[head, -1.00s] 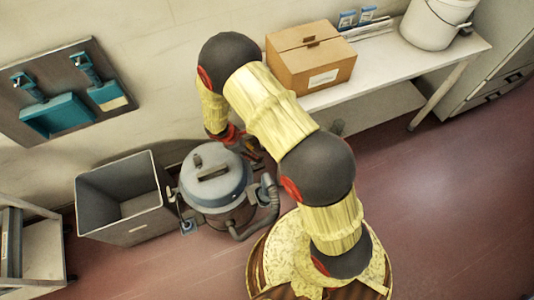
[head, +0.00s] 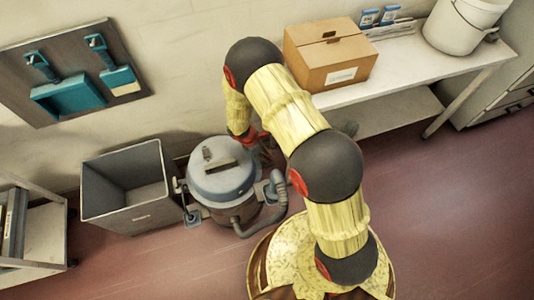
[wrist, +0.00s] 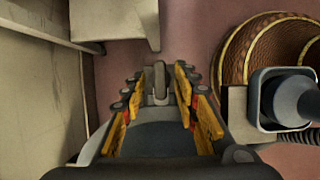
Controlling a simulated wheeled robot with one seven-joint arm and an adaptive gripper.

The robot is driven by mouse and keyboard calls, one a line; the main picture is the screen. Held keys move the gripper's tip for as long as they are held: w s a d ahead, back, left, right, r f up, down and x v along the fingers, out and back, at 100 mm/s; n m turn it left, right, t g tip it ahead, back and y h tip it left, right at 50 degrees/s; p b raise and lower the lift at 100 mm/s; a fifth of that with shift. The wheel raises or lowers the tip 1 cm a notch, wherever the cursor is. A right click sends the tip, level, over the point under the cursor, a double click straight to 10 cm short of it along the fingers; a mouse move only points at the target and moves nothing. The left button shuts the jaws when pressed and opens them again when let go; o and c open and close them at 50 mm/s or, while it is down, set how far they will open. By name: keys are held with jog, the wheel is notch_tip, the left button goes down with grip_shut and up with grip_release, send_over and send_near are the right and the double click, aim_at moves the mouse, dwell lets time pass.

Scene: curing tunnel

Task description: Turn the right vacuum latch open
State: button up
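The vacuum (head: 222,172) is a grey canister with a blue-grey lid, standing on the floor beside the grey bin. Its left latch (head: 178,186) shows on the left side in the head view. In the wrist view, a small upright grey lever, apparently the right latch (wrist: 159,80), stands between the fingertips of my gripper (wrist: 159,78). The yellow-padded fingers are apart, one on each side of the lever, with gaps visible. In the head view my gripper (head: 262,143) is at the vacuum's far right side, mostly hidden by my arm, and the right latch cannot be made out.
A grey bin (head: 128,208) stands close left of the vacuum. A hose inlet (wrist: 285,98) sits close right of my fingers. A shelf table (head: 425,70) carries a cardboard box (head: 330,55) and a white bucket (head: 463,25). Red floor is free at right.

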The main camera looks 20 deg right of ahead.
jog(key=c, duration=0.8)
